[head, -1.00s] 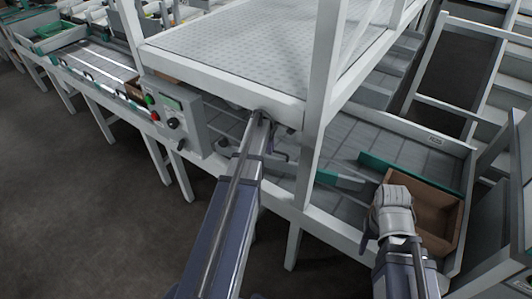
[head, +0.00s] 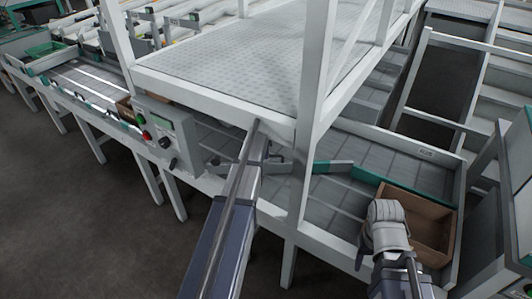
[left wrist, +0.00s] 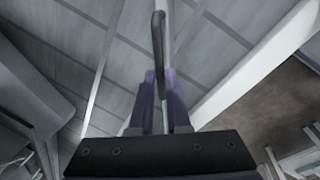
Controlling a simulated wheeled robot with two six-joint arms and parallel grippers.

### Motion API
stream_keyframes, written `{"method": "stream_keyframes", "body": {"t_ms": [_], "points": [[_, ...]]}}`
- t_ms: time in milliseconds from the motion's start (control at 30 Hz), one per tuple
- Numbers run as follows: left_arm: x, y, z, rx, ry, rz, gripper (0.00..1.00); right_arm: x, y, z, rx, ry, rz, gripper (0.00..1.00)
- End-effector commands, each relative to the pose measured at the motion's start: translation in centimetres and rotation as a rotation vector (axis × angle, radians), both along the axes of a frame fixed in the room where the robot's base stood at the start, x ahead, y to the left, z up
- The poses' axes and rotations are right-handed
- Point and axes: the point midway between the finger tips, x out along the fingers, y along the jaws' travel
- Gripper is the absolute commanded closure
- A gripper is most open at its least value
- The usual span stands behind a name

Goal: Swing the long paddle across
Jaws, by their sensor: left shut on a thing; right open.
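The long paddle (head: 338,167) is a grey bar with a teal section. It lies over the grey slatted conveyor bed, partly hidden behind the white frame post. Its right end meets or nearly meets a teal rail (head: 415,188). My left gripper (head: 264,158) reaches under the raised deck. In the left wrist view its fingers (left wrist: 159,88) are shut on a thin dark upright bar (left wrist: 158,40), which looks like the paddle's handle. My right gripper (head: 386,232) is over the near bed edge, beside a brown box; its fingertips are hardly visible.
The brown cardboard box (head: 437,213) stands at the bed's right end. A control box (head: 165,135) with red and green buttons is left of my left arm. The white post (head: 312,110) and raised perforated deck (head: 225,55) stand close to that arm.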

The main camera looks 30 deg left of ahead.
Motion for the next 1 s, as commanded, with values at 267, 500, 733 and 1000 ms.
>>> {"method": "stream_keyframes", "body": {"t_ms": [267,500,733,1000], "points": [[0.5,0.3,0.1,0.006,-0.009,0.001,0.72,0.0,0.0,0.0,0.000,0.000,0.000,0.50],[0.3,0.2,0.0,0.004,-0.006,0.000,0.55,0.0,0.0,0.0,0.000,0.000,0.000,0.50],[-0.2,0.0,0.0,0.004,-0.005,-0.014,0.55,0.0,0.0,0.0,0.000,0.000,0.000,0.50],[-4.2,-1.7,0.0,0.002,-0.004,-0.198,0.55,0.0,0.0,0.0,0.000,0.000,0.000,0.50]]}}
